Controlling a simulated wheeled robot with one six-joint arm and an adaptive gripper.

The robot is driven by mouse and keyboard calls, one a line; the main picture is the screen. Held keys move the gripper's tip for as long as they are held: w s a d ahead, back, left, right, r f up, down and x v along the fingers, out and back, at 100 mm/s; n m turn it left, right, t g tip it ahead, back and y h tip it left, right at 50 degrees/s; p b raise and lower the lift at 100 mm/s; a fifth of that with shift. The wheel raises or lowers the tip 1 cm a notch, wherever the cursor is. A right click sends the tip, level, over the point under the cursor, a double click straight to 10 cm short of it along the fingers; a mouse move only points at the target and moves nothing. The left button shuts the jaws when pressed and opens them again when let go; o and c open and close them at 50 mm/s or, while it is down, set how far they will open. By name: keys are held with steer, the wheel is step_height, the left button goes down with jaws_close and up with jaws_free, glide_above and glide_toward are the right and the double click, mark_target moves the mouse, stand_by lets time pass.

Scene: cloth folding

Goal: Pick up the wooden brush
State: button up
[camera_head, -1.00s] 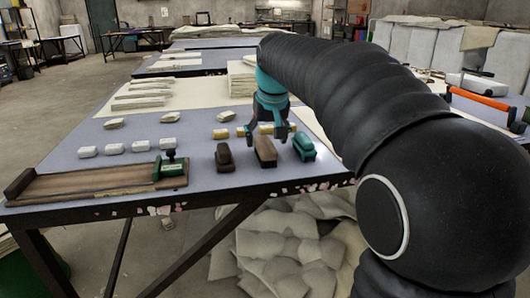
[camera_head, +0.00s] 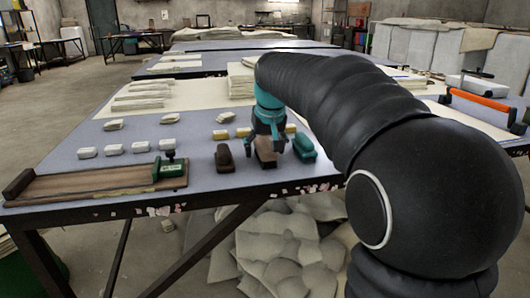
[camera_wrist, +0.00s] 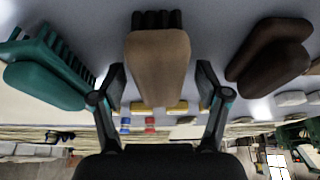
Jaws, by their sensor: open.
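The wooden brush (camera_head: 266,157) lies on the blue-grey table near its front edge, partly hidden behind my gripper in the head view. In the wrist view the wooden brush (camera_wrist: 158,62) has a tan body and dark bristles, and it sits between my two fingers. My gripper (camera_head: 267,147) is open and low over the brush. In the wrist view the fingers of my gripper (camera_wrist: 161,84) stand one on each side of the brush with gaps between. No clear contact shows.
A dark brown brush (camera_head: 224,158) lies left of the wooden brush, and a green brush (camera_head: 304,148) lies close to its right. Yellow blocks (camera_head: 220,134) lie behind. A wooden board (camera_head: 95,185) with a green-handled tool (camera_head: 168,165) is at the left. Folded cloths lie further back.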

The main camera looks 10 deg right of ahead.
mark_target(263, 141)
steer(key=c, duration=1.3)
steer(key=shift+r, duration=0.1)
step_height(263, 141, up, 5)
steer(key=shift+f+p, duration=0.1)
steer(key=shift+p, duration=0.55)
steer(key=d+r, duration=0.2)
steer(key=d, duration=0.2)
steer(key=d+r+p, duration=0.1)
steer(key=d+r, duration=0.1)
steer(key=d, duration=0.1)
steer(key=d+r, duration=0.2)
steer(key=d, duration=0.2)
steer(key=shift+s+d+r, duration=0.25)
steer(key=shift+s+d, duration=0.1)
